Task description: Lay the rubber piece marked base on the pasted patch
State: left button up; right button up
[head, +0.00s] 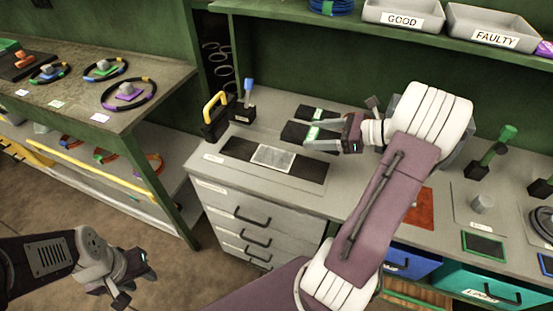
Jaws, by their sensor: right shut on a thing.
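Two black rubber pieces with green-and-white labels lie close together on the grey bench top: a farther one (320,114) and a nearer one (294,131). The label print is too small to read. My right gripper (332,146) reaches in from the right and is shut on the nearer piece, covering its right end. The pasted patch (273,156) is a pale grey rectangle on a dark strip (236,148), left of and nearer than the held piece. My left gripper (137,280) is low at the left, away from the bench, with its fingers apart and empty.
A yellow-handled tool (215,105) and a blue-handled tool (248,88) stand at the bench's back left. GOOD (402,16) and FAULTY (495,30) trays sit on the shelf above. A red-brown pad (418,208) lies right of my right arm. A side table (150,80) holds ring assemblies.

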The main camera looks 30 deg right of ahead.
jog(key=b, duration=0.2)
send_over(278, 159)
notch_tip(278, 159, down, 7)
jog(key=shift+w+r, duration=0.1)
notch_tip(278, 159, down, 4)
jog(key=shift+r+b, duration=0.1)
jog(key=shift+b, duration=0.6)
jog(key=shift+f, duration=0.3)
jog(key=o, duration=1.7)
jog(key=shift+r, duration=0.25)
jog(key=p+v, duration=0.2)
jog(key=v, duration=1)
